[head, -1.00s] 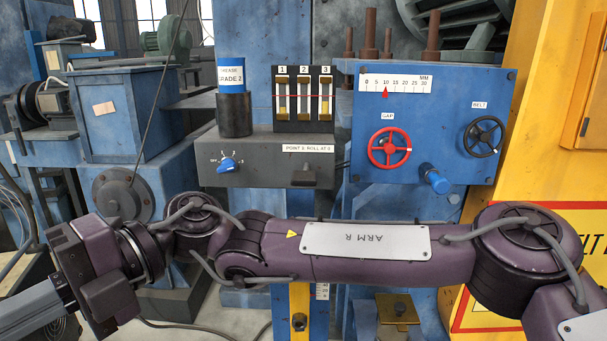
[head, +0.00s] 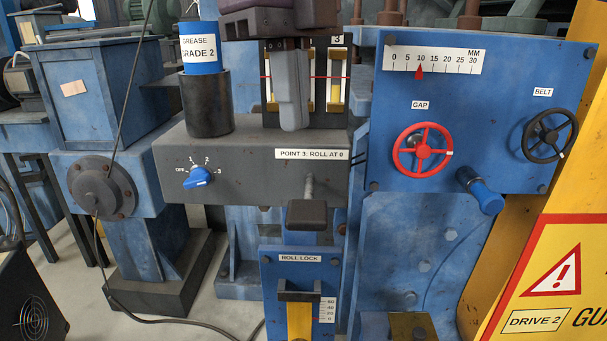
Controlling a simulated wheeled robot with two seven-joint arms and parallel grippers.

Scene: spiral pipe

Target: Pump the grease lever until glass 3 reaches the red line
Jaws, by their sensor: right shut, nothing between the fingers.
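Glass 3 (head: 336,92) is at the right of the dark gauge panel, with a red line across it. Its grease level is too small to tell surely. The grease lever (head: 306,214) is a dark pad on a short rod at the front of the grey pump box (head: 250,150). My right gripper (head: 291,112) comes down from the top, shut and empty, in front of the gauge panel and above the lever, apart from it. It hides most of the other glasses. My left gripper is out of view.
A blue selector knob (head: 198,178) is on the box, beside a grease cartridge (head: 200,50). A blue panel at right bears a red handwheel (head: 422,150), a black one (head: 549,136) and a blue handle (head: 482,192). A roll lock plate (head: 300,259) stands below the lever.

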